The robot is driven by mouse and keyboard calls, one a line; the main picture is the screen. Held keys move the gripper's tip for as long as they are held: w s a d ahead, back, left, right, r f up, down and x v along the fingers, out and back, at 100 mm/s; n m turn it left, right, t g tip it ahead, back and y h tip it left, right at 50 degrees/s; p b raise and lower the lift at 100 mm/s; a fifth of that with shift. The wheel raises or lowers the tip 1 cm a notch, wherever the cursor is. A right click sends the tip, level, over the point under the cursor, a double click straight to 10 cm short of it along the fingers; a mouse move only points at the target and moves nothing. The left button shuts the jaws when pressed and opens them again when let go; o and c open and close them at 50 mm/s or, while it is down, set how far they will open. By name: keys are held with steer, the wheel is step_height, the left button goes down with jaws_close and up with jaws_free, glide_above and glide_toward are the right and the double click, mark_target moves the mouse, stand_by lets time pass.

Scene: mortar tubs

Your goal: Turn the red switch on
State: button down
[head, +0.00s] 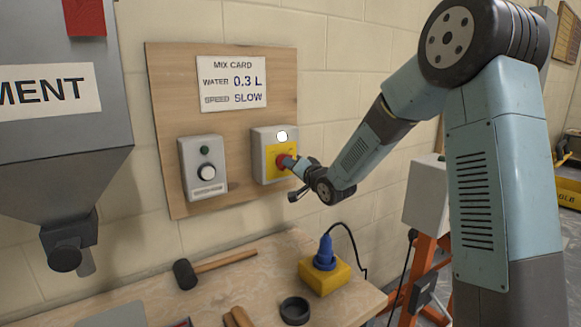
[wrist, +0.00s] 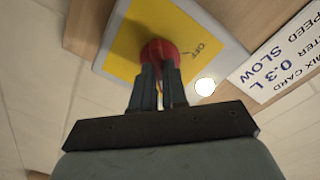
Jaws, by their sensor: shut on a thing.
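The red switch (head: 281,160) is a round knob on the yellow plate of a grey box (head: 261,165), fixed to a wooden board on the wall. The red switch (wrist: 158,49) also shows in the wrist view, with the word OFF printed beside it. My gripper (head: 290,162) reaches it from the right. In the wrist view, the fingers of my gripper (wrist: 160,76) are shut on the red switch and hide part of it. A round white lamp (head: 282,136) sits above the plate. The switch's exact angle is hard to tell.
A second grey box (head: 203,172) with a white knob is left on the board, under a mix card (head: 232,84). The cement hopper (head: 60,130) hangs at the left. A mallet (head: 186,274), a black ring (head: 295,310) and a blue plug (head: 325,254) are on the bench below.

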steer(key=shift+f, duration=0.2)
steer(key=c, duration=1.2)
jaws_free()
steer(key=shift+r, duration=0.1)
steer(key=shift+o, duration=0.2)
steer(key=shift+d, duration=0.1)
steer(key=v, duration=1.3)
steer(key=shift+s+d, duration=0.2)
steer(key=shift+s, duration=0.1)
